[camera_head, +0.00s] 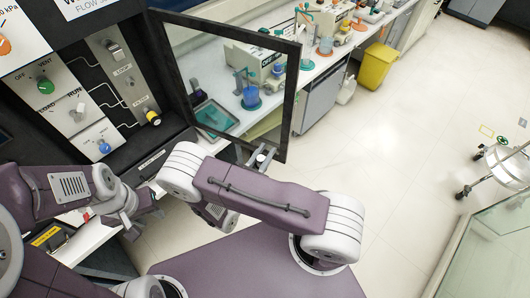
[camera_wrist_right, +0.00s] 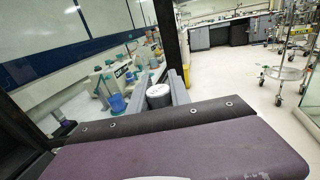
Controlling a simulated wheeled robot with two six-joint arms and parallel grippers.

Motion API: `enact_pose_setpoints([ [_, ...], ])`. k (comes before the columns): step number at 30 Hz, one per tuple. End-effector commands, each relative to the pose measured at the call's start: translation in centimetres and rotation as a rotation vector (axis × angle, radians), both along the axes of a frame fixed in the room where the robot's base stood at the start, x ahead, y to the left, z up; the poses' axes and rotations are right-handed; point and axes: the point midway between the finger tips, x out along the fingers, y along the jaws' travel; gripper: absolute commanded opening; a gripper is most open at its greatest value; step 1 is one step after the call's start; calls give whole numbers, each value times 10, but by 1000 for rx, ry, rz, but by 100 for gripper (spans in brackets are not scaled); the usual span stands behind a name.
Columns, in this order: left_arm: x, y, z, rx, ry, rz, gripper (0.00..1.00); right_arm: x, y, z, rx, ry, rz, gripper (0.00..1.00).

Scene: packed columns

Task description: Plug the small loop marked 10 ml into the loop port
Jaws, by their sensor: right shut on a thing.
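The loop port (camera_head: 113,50) is a silver fitting above a small label that reads like LOOP, on the grey panel at the upper left of the head view. I cannot make out a small loop marked 10 ml in either view. My right gripper (camera_head: 263,155) is at the lower edge of the dark-framed glass door.
The dark-framed glass door (camera_head: 290,100) stands open beside the panel. A knob (camera_head: 77,113) marked RUN and a yellow-black fitting (camera_head: 152,117) sit on the panel. A bench (camera_head: 335,70) with equipment runs behind the door.

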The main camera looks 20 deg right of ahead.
Motion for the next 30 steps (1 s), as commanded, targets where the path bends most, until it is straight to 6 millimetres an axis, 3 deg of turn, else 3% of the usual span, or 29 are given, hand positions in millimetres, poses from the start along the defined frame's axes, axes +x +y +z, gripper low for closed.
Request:
enact_pose_setpoints([
  [1,0,0,47,0,-1,0,36,0,0,47,1,-1,0,0],
  [3,0,0,78,0,-1,0,36,0,0,78,0,0,0,0],
  [9,0,0,149,0,-1,0,36,0,0,149,0,0,0,0],
  [12,0,0,169,0,-1,0,36,0,0,169,0,0,0,0],
  [17,0,0,181,0,0,0,36,0,0,181,0,0,0,0],
  [30,0,0,170,0,0,0,36,0,0,176,33,-25,0,0],
])
